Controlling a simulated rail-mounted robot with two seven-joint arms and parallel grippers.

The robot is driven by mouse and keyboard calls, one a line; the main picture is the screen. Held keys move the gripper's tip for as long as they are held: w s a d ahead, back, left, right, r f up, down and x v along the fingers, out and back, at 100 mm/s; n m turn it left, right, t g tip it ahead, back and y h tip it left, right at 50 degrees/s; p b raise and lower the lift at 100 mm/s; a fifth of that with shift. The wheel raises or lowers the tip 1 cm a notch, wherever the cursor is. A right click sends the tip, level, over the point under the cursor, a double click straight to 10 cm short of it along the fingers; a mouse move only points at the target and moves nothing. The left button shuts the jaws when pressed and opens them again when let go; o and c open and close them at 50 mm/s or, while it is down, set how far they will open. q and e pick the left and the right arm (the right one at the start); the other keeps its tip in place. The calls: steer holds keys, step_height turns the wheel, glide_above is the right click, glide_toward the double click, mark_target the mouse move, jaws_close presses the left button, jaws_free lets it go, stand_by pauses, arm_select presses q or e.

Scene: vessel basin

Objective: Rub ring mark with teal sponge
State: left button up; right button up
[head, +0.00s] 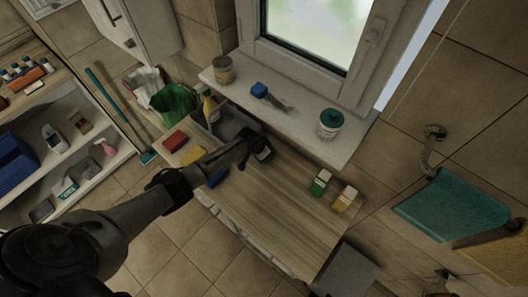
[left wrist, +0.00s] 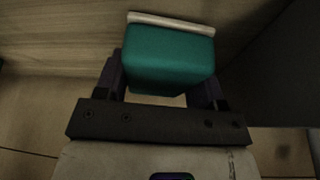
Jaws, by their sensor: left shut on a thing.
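The teal sponge (left wrist: 168,62) is a block with a pale layer along its far edge, held between the fingers of my left gripper (left wrist: 160,82) in the left wrist view. In the head view my left gripper (head: 254,148) is over the wooden counter, beside the grey basin (head: 232,122), and the sponge (head: 265,155) shows partly past its fingers. I cannot tell whether the sponge touches the surface under it. I cannot make out the ring mark in either view. My right gripper is not in view.
Red (head: 175,141) and yellow (head: 193,155) sponges lie left of the basin; a blue one is partly behind my arm. The counter's middle (head: 275,205) is clear. A windowsill (head: 290,118) borders the back.

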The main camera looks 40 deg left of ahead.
arm_select(q)
steer(key=shift+r+p, duration=2.45)
steer(key=shift+r, duration=0.35)
steer(key=shift+r, duration=0.1)
step_height(320, 180, up, 3)
steer(key=p, duration=0.3)
steer(key=shift+f, duration=0.2)
